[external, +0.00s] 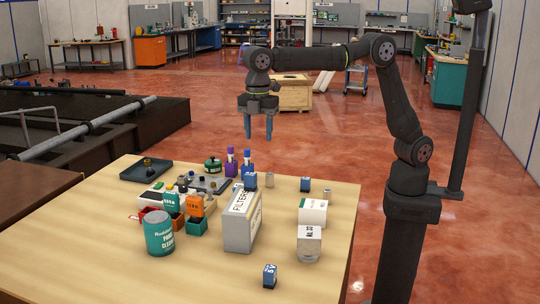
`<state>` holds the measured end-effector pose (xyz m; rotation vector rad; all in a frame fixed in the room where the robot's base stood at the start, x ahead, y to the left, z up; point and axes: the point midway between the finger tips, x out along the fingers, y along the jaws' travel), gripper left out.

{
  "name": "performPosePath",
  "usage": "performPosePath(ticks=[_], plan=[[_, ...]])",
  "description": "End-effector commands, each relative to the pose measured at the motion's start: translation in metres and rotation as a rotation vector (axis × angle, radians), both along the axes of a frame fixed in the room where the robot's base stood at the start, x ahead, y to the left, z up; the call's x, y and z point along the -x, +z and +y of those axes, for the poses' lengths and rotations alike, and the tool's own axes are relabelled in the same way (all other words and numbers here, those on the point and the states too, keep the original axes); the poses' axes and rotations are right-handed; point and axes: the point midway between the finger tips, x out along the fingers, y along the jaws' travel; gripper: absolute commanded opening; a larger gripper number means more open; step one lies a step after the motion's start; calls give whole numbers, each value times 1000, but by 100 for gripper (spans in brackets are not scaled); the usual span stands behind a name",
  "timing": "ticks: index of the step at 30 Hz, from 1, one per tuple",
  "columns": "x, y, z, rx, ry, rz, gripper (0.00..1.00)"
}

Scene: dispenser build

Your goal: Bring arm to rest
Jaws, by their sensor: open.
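My gripper (259,134) hangs in the air above the far edge of the wooden table (200,281). Its two blue fingers point down, apart and empty. My arm reaches from its post at the right, up and across to the left. A grey FILTERS box (242,220) stands upright in the middle of the table.
A white box (312,212), a labelled jar (309,243) and small blue boxes (269,276) stand at right. The front left of the table is clear.

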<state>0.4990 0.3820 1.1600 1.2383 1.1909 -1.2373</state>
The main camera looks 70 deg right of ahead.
Motion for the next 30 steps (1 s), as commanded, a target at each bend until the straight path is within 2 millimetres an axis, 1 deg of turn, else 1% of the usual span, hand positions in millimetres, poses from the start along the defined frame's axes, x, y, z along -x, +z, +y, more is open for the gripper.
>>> performPosePath(ticks=[1, 14, 25, 26, 27, 30], plan=[[2, -4, -6, 1, -5, 1, 48], [20, -42, -54, 1, -42, 1, 48], [45, -75, -97, 2, -72, 2, 48], [47, -78, -98, 1, -73, 1, 48], [48, -83, -87, 1, -68, 1, 48], [51, -91, -73, 2, -68, 2, 48]])
